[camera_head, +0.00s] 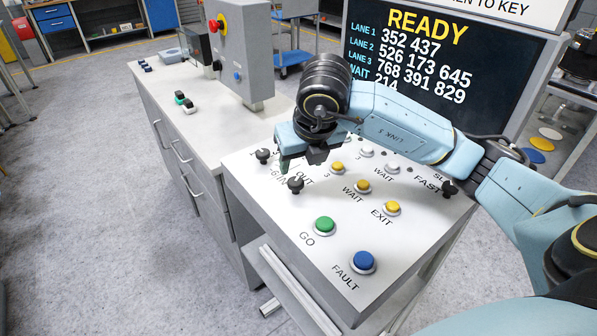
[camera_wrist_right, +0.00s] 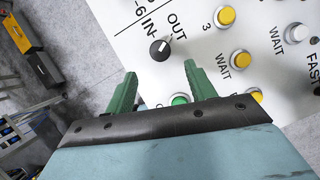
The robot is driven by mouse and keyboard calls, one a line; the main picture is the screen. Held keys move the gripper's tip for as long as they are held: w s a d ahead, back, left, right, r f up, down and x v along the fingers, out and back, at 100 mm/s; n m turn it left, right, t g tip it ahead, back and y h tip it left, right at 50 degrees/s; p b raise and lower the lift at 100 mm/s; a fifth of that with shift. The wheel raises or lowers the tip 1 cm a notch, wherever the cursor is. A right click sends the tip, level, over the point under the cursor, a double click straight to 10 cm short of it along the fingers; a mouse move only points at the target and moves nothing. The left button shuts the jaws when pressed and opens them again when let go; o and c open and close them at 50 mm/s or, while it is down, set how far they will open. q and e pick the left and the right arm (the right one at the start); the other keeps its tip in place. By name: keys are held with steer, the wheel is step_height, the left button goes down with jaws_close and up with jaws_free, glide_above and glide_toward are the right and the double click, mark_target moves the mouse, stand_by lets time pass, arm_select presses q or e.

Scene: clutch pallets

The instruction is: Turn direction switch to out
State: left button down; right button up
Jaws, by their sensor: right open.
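The direction switch (camera_head: 296,184) is a small black knob on the sloped white panel, beside the printed IN and OUT labels. It also shows in the wrist view (camera_wrist_right: 160,49), with a white mark slanting toward the upper right; I cannot tell for sure which label it points to. My right gripper (camera_head: 298,160) is over the panel, just behind the knob in the head view. In the wrist view its two green fingers (camera_wrist_right: 160,72) are spread apart, with the knob just beyond the tips and nothing held. My left gripper is not in view.
Another black knob (camera_head: 263,156) stands close left of my gripper. Yellow lamps or buttons (camera_head: 362,187), a green GO button (camera_head: 324,225) and a blue FAULT button (camera_head: 363,261) sit nearby. A dark screen (camera_head: 430,60) reading READY stands behind the panel.

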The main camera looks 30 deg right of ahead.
steer(key=v, duration=0.5)
steer(key=shift+r, duration=0.3)
steer(key=shift+r, duration=0.1)
